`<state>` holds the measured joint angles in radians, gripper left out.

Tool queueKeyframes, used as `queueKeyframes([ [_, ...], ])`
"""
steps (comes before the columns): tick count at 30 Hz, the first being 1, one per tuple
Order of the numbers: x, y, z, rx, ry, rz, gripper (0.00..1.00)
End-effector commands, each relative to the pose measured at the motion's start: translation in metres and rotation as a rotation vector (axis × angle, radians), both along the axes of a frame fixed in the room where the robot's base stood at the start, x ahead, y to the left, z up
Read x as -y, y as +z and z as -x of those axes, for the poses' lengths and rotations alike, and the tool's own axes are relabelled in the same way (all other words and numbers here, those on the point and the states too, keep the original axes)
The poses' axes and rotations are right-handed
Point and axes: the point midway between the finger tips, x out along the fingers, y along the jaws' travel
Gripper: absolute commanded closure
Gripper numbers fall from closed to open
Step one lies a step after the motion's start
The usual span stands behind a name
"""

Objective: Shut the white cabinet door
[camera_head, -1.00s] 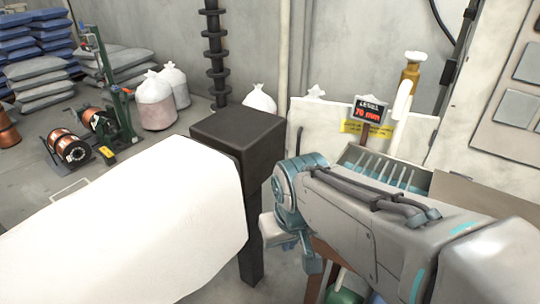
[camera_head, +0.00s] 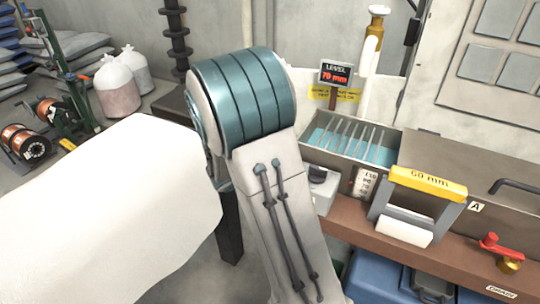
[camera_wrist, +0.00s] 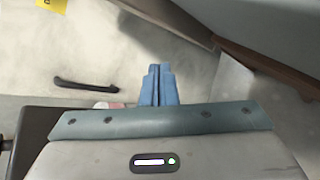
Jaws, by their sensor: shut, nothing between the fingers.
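A pale, whitish panel (camera_wrist: 110,50) with a dark bar handle (camera_wrist: 85,87) fills the left and middle of the wrist view; it looks like the cabinet door. How far it stands open I cannot tell. My gripper (camera_wrist: 158,68) shows as two blue fingers pressed together and empty, in front of the panel and right of the handle. Whether the tips touch the panel is unclear. In the head view my arm covers the middle and the gripper is hidden. The door cannot be made out surely there.
A large white-covered shape (camera_head: 90,215) fills the head view's left. At right, a brown bench (camera_head: 450,255) carries a grey tank with a blue-floored slotted section (camera_head: 350,140) and a yellow-topped 60 mm frame (camera_head: 428,182). A level sign (camera_head: 336,73) stands behind. White sacks (camera_head: 117,88) stand back left.

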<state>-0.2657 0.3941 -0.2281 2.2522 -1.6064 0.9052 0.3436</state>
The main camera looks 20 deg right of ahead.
Motion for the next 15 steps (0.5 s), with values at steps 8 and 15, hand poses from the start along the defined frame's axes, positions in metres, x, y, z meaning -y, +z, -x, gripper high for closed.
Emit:
queueKeyframes([
  [8,0.029,-0.055,-0.041,-0.184,0.197,0.394,1.0],
  [15,0.029,-0.108,-0.078,-0.313,0.45,0.707,1.0],
])
